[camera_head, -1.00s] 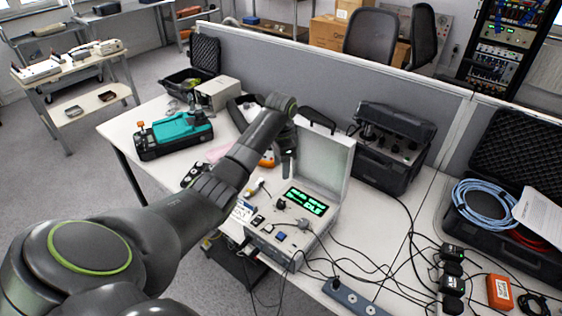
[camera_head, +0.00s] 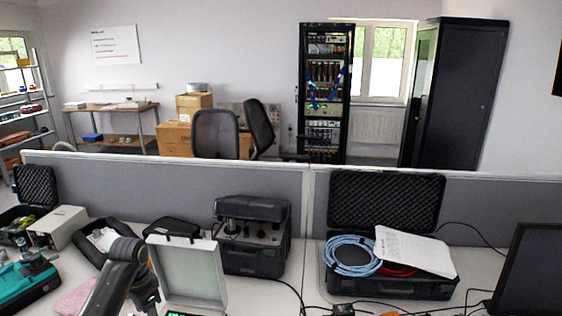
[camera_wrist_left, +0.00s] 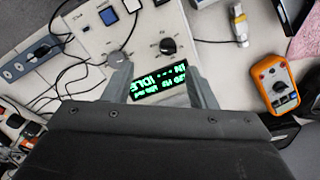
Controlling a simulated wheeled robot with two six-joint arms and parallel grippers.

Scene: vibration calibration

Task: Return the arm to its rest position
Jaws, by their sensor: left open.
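My left arm (camera_head: 112,280) rises from the bottom edge at the lower left of the head view. Its left gripper (camera_wrist_left: 160,85) shows in the wrist view with two fingers apart and nothing between them. Beyond the fingers is the panel of the calibrator case, with a green-lit display (camera_wrist_left: 159,82) whose text includes "IDLE", plus knobs and a blue button. In the head view the case's raised lid (camera_head: 190,272) stands just right of the arm, and its panel is mostly cut off by the bottom edge. My right gripper is in neither view.
An orange meter (camera_wrist_left: 275,84) lies right of the gripper in the wrist view. A black instrument case (camera_head: 252,245) stands behind the lid. An open case with blue cable (camera_head: 352,256) is further right. A grey partition (camera_head: 400,190) runs behind the desk.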

